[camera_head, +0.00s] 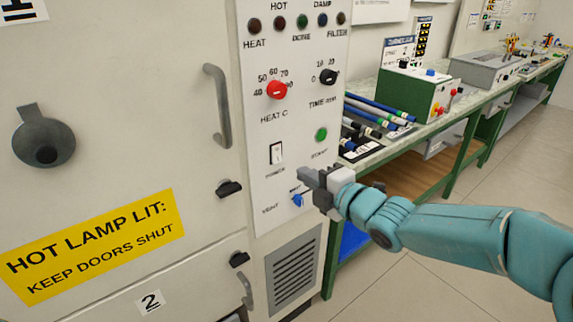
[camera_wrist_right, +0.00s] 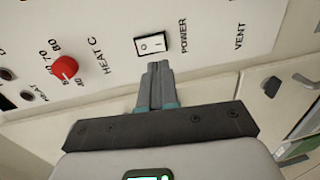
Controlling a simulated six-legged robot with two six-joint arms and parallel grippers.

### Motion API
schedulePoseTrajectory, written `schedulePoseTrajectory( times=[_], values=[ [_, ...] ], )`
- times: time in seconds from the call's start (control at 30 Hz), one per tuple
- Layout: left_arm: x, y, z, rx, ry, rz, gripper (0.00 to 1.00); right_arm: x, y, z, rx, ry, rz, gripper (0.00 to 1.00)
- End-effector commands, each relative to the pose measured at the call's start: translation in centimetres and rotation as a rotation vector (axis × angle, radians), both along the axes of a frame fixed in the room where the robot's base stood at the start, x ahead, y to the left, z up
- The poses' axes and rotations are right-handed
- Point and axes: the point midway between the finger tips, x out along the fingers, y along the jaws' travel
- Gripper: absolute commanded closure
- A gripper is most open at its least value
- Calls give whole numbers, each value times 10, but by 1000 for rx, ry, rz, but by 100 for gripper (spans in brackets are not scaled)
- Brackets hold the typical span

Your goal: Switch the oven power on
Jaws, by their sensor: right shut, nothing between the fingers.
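The oven's control panel (camera_head: 290,130) is a pale upright strip right of the oven door. The power switch (camera_head: 276,153) is a white rocker in a black frame, labelled POWER; it also shows in the right wrist view (camera_wrist_right: 151,44). I cannot tell surely which side is pressed. My right gripper (camera_head: 303,175) is shut and empty, just right of and below the switch. In the right wrist view its closed fingertips (camera_wrist_right: 157,66) point at the switch's lower edge, very near it; I cannot tell if they touch. My left gripper is not in view.
A red heat knob (camera_head: 277,90), black time knob (camera_head: 328,76), green start button (camera_head: 321,134) and blue vent knob (camera_head: 297,200) surround the switch. A door handle (camera_head: 218,105) stands out at left. A bench (camera_head: 450,118) with rods and boxes is at right.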

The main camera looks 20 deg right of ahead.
Motion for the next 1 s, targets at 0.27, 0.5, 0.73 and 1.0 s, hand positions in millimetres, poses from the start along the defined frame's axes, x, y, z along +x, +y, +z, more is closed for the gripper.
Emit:
schedulePoseTrajectory(
  times=[0.27,0.5,0.73,1.0],
  values=[
    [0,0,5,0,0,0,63,51,20,-6,-1,0,2,100],
    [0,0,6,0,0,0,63,70,26,-9,0,0,1,100],
    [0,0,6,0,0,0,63,71,26,-9,-1,-1,0,100],
    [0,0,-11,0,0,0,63,73,27,-17,6,-22,0,100]
  ],
)
